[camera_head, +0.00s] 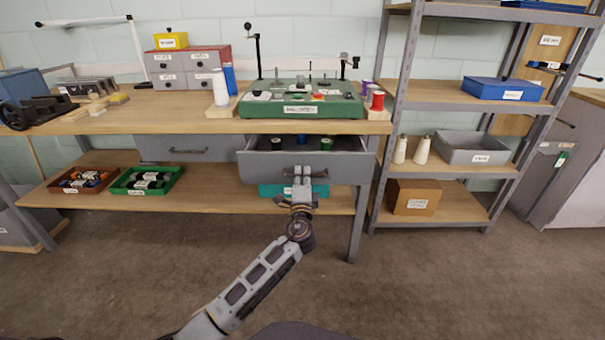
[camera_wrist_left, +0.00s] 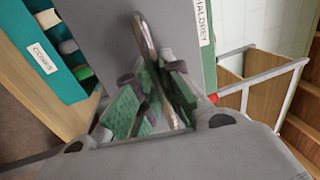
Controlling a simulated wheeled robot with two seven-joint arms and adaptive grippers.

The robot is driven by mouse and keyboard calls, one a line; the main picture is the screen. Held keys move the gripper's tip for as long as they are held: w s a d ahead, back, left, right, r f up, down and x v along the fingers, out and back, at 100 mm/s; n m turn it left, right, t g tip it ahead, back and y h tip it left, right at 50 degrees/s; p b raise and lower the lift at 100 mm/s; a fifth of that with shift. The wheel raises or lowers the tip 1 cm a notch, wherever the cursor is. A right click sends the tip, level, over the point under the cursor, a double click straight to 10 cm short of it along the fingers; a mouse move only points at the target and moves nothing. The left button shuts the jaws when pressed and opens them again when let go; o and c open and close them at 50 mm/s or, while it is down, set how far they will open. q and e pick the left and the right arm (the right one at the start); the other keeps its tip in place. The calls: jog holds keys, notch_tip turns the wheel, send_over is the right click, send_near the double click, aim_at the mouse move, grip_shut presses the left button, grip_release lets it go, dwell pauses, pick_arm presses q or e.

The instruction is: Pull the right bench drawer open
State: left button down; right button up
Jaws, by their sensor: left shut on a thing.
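The right bench drawer (camera_head: 253,171) is grey and hangs under the worktop in the head view. It stands open, with several spools (camera_head: 326,143) visible inside. My left gripper (camera_head: 301,178) is at the middle of its front, shut on the drawer handle. In the left wrist view the fingers (camera_wrist_left: 152,100) close around the metal bar handle (camera_wrist_left: 148,42), in front of the grey drawer face (camera_wrist_left: 95,15). My right gripper does not show.
The wooden bench (camera_head: 150,127) carries a green machine (camera_head: 335,107). Below, a teal bin (camera_head: 270,190) sits on the lower shelf under the drawer. A closed left drawer (camera_head: 180,149) is beside it. A metal shelf rack (camera_head: 395,120) stands close on the right. The floor in front is clear.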

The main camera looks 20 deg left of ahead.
pick_arm(q)
jog(key=r+v, duration=0.2)
jog(key=v, duration=0.9)
jog(key=shift+s+d, duration=0.15)
jog(key=shift+s, duration=0.35)
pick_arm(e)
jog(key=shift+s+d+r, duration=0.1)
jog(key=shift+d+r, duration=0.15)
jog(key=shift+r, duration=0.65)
pick_arm(q)
jog(key=c, duration=1.5)
grip_release()
jog(key=shift+c, duration=0.2)
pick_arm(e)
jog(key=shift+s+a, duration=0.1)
pick_arm(q)
jog(key=shift+r, duration=0.1)
